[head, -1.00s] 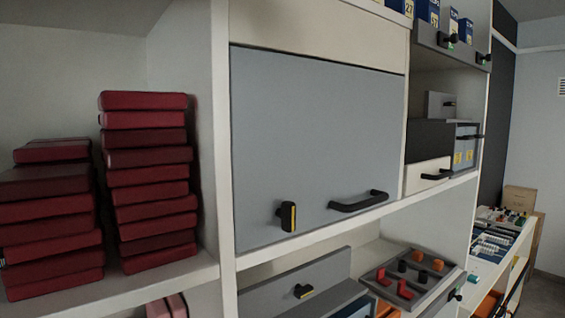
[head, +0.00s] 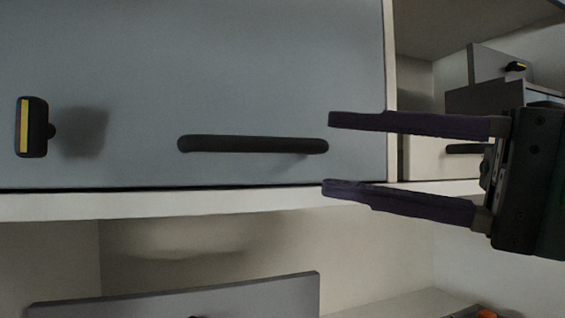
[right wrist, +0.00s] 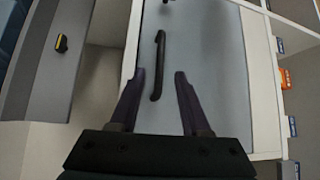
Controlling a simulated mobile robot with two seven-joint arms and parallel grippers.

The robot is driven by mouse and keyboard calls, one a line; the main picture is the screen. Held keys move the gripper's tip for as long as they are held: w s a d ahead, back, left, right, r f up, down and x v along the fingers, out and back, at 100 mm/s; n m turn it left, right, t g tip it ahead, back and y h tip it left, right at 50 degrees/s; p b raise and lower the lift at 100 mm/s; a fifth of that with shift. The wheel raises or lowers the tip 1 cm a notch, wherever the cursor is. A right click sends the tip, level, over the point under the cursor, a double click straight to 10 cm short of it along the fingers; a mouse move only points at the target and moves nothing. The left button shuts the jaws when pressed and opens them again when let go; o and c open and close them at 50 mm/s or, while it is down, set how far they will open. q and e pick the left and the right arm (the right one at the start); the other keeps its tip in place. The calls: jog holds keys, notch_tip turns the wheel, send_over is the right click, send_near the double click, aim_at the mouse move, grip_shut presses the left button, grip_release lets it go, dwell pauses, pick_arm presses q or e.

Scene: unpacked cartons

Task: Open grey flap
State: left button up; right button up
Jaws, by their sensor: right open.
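The grey flap (head: 200,70) is closed and fills the upper left of the head view. Its black bar handle (head: 253,144) runs level near its lower edge. A black knob with a yellow stripe (head: 32,127) sits on the flap at the far left. My right gripper (head: 327,153) comes in from the right, open and empty. Its two fingers lie one above the other, with tips by the handle's right end. In the right wrist view the flap (right wrist: 215,60) and handle (right wrist: 158,65) show ahead, the handle between the directions of the fingers (right wrist: 160,75). My left gripper is not in view.
A white shelf edge (head: 200,205) runs just below the flap. A white upright (head: 391,60) stands at its right. A grey panel (head: 200,300) stands in the compartment below. Grey and white drawers (head: 425,158) are behind my right gripper.

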aim_at(262, 145)
jog(key=p+x, duration=0.2)
jog(key=x, duration=0.2)
jog(key=p+x, duration=0.2)
jog(key=x, duration=0.2)
jog(key=shift+s+r+p, duration=0.25)
jog(key=shift+p, duration=0.15)
jog(key=shift+w+a+f, duration=0.15)
jog(key=shift+w+a, duration=0.15)
jog(key=shift+a, duration=0.25)
jog(key=c, duration=0.6)
grip_shut()
